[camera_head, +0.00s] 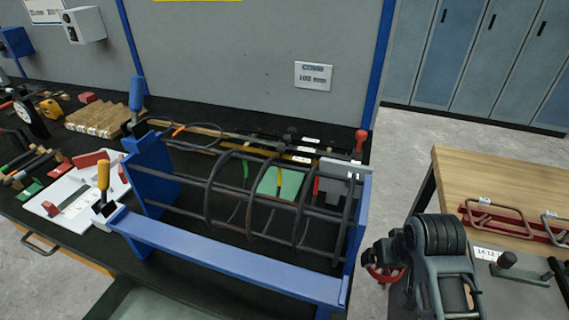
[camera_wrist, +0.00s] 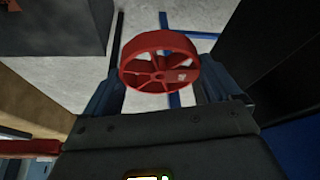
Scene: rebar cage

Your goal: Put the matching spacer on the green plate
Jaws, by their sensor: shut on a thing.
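My gripper (camera_wrist: 160,85) is shut on a red wheel-shaped spacer (camera_wrist: 160,72) with a spoked middle, held between the two fingers in the wrist view. In the head view the same red spacer (camera_head: 385,274) shows below my wrist, over the gap between the two benches. The green plate (camera_head: 279,184) lies flat on the dark bench, seen behind the bars of the rebar cage (camera_head: 235,185). My gripper is to the right of the cage and apart from the plate. No spacer is clearly seen on the visible part of the plate.
The cage sits in a blue frame (camera_head: 230,258) with end walls and a front rail. A wall sign (camera_head: 314,76) reads what looks like 100 mm. A wooden bench (camera_head: 510,170) with red racks (camera_head: 510,225) stands at right. Tools crowd the left bench.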

